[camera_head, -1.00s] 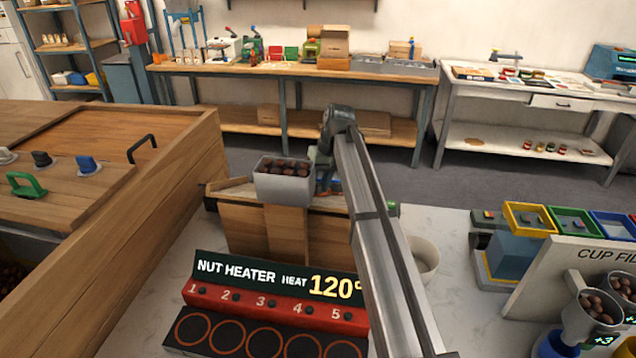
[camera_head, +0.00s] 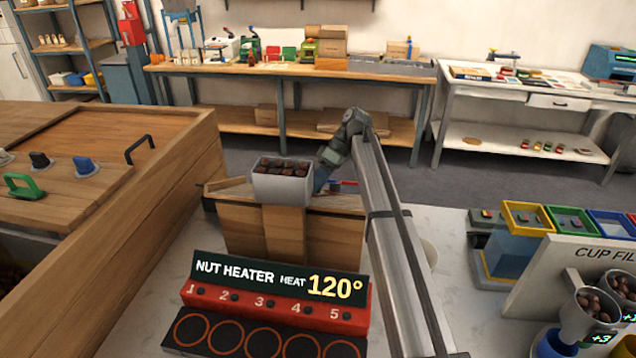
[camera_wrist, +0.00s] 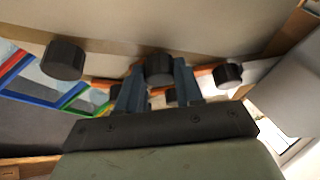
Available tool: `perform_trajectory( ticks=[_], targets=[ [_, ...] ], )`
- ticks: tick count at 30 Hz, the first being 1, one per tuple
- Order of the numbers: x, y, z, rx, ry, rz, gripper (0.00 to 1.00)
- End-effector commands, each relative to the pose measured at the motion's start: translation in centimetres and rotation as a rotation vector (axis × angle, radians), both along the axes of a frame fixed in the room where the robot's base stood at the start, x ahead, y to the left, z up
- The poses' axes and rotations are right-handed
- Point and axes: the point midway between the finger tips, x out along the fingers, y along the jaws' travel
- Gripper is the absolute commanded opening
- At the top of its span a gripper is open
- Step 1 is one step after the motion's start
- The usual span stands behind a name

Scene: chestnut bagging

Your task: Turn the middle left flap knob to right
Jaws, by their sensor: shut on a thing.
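Three dark round knobs show in the wrist view on a pale panel: a left knob (camera_wrist: 62,60), a middle knob (camera_wrist: 160,68) and a right knob (camera_wrist: 228,75). My gripper (camera_wrist: 160,80) has its two blue-grey fingers on either side of the middle knob and is shut on it. In the head view my gripper (camera_head: 322,180) is behind the wooden box (camera_head: 330,235), beside the grey metal bin (camera_head: 282,190) of chestnuts. Its fingertips and the knobs are hidden there. The knob's exact turn angle cannot be told.
The nut heater (camera_head: 275,310) with its numbered rings stands in front of the wooden box. A wooden counter (camera_head: 180,175) is at the left. A cup filling panel (camera_head: 560,260) and coloured trays (camera_head: 530,218) are at the right.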

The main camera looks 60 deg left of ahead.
Motion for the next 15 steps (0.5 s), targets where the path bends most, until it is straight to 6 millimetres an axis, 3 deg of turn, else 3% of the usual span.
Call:
perform_trajectory(
  ticks=[15],
  targets=[
    [0.18,0.1,-0.06,0.05,0.048,0.123,0.05]
  ],
)
